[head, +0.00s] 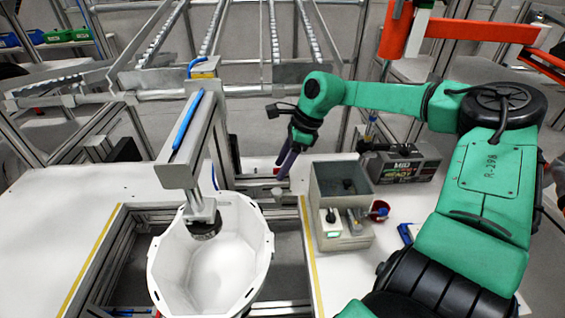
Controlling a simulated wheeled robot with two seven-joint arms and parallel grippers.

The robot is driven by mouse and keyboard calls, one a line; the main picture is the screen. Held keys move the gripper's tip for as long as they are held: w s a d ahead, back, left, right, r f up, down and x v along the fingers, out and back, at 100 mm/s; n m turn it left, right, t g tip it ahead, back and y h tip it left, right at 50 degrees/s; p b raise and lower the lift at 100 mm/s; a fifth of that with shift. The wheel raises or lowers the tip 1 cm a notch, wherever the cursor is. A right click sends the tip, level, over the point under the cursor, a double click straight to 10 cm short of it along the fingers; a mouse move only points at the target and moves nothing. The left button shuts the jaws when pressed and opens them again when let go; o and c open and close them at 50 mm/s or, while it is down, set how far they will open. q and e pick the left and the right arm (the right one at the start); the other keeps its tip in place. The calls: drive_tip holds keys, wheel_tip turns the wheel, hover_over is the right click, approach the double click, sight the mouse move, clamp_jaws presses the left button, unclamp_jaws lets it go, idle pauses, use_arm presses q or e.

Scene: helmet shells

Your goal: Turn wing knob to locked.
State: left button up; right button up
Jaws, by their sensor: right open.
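A small grey knob (277,192), which looks like the wing knob, sits on the metal frame beside the fixture, right of the white shell. Its wing angle is too small to tell. My right gripper (283,172) points down just above the knob, with its dark fingers close to it. It is open, and I cannot tell whether the fingers touch the knob. The white helmet shell (235,250) lies open side up in the fixture. A grey press arm (190,150) reaches over it, with its dark round pad (203,229) inside the shell. My left gripper is not in view.
A grey box unit (342,215) stands right of the frame, with a red cup (379,210) beside it. A dark case (402,163) lies behind. A blue item (407,233) lies near my right arm. The white table at left is clear.

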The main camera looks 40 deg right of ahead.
clamp_jaws()
